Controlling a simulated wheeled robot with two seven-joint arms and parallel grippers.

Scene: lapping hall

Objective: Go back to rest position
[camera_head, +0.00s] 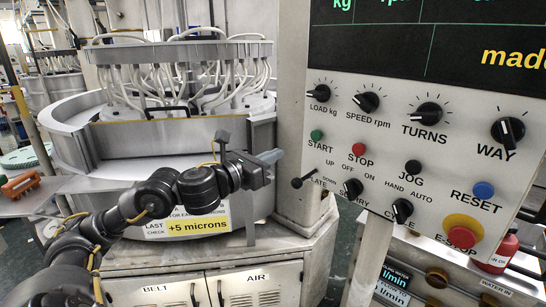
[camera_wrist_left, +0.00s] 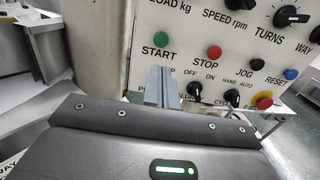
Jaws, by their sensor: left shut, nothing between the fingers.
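My left arm comes in from the lower left in the head view. Its gripper (camera_head: 270,157) is shut and empty, in front of the lapping machine and left of the control panel (camera_head: 390,150). In the left wrist view the shut grey fingers (camera_wrist_left: 161,86) point toward the panel, below the green START button (camera_wrist_left: 160,40) and the red STOP button (camera_wrist_left: 214,52). I cannot tell how far the fingertips are from the panel. My right gripper is in neither view.
The lapping machine (camera_head: 110,145) with its ring of hoses stands behind my arm. Cabinet doors (camera_head: 250,287) are below it. A red E-STOP (camera_head: 461,236) is at the panel's lower right. A red bottle (camera_head: 503,250) stands at the far right. An orange object (camera_head: 20,184) lies at the left.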

